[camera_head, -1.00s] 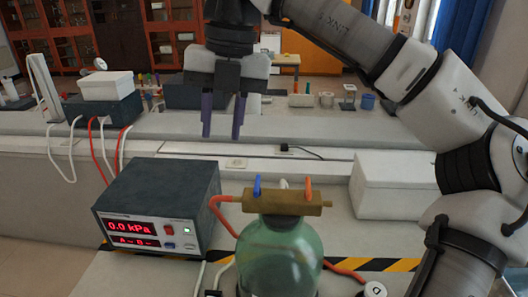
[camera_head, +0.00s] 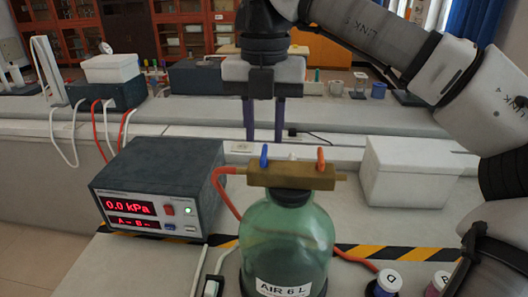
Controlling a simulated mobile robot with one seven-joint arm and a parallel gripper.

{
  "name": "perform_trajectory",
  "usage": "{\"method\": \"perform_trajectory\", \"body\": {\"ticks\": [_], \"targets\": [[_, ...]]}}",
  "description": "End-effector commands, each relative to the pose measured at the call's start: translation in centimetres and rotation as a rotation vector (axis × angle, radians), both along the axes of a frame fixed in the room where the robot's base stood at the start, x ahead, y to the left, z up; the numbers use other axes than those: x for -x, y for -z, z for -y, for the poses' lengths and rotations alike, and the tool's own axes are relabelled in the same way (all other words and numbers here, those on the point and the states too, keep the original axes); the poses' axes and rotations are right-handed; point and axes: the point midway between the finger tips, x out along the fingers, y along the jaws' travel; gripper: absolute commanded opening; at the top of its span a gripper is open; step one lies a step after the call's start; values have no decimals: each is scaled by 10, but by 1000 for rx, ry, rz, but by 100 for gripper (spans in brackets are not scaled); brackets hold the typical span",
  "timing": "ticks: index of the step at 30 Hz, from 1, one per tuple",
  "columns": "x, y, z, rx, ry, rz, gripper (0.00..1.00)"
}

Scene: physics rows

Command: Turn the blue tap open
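The blue tap (camera_head: 264,155) is a small upright lever on the left part of a brass manifold (camera_head: 300,178). The manifold sits on the neck of a green glass bottle (camera_head: 285,240) labelled "AIR 6 L". An orange tap (camera_head: 321,159) stands upright on the manifold's right part. My gripper (camera_head: 265,138) points down with its two purple fingers apart and nothing between them. In the picture its fingertips are just above the blue tap, on either side of it. The depth between them is hard to tell.
A pressure box (camera_head: 160,185) reading 0.0 kPa stands left, with a red hose (camera_head: 221,190) to the manifold. A white box (camera_head: 410,175) stands behind right. Small lidded jars (camera_head: 387,284) are at the front right. Yellow-black tape crosses the bench.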

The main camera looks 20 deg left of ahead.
Motion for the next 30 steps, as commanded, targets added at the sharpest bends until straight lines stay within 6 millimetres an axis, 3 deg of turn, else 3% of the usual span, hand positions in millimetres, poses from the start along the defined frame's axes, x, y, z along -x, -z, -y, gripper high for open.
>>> {"method": "perform_trajectory", "body": {"ticks": [7,17,25,30], "targets": [[0,27,0,0,0,0,30],[0,32,0,0,0,1,30],[0,32,0,0,-1,1,0],[0,32,0,0,-1,1,0]]}}
